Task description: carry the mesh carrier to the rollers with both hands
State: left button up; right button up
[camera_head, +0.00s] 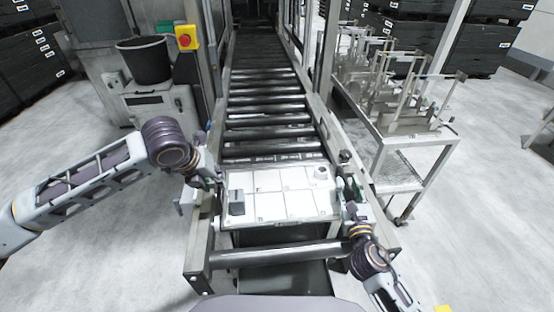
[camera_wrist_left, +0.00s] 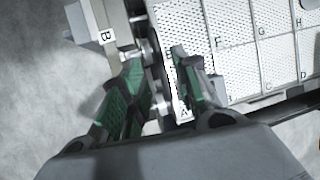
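The mesh carrier (camera_head: 280,193) is a flat, pale perforated tray divided by lines into lettered cells. It lies roughly level at the near end of the roller line, and a small dark grey block (camera_head: 237,203) sits on its left side. My left gripper (camera_head: 212,178) is at the carrier's left edge. In the left wrist view its green-padded fingers (camera_wrist_left: 157,62) stand apart, with the carrier's edge (camera_wrist_left: 210,45) beside and partly under the right finger. My right gripper (camera_head: 347,190) is at the carrier's right edge; its finger gap is too small to make out.
The dark rollers (camera_head: 265,110) run away from me between metal side rails. One roller (camera_head: 280,254) lies nearer me. A metal rack table (camera_head: 400,130) with fixtures stands on the right. A black bucket (camera_head: 144,60) and a red emergency button (camera_head: 185,39) are at the left.

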pick_arm(q)
jog(key=v, duration=0.6)
pick_arm(e)
jog(key=shift+s, duration=0.2)
dwell(0.4)
pick_arm(q)
jog(key=shift+r, duration=0.1)
pick_arm(e)
jog(key=shift+s, duration=5.8)
pick_arm(q)
jog(key=shift+s, duration=0.1)
pick_arm(e)
jog(key=shift+s, duration=0.1)
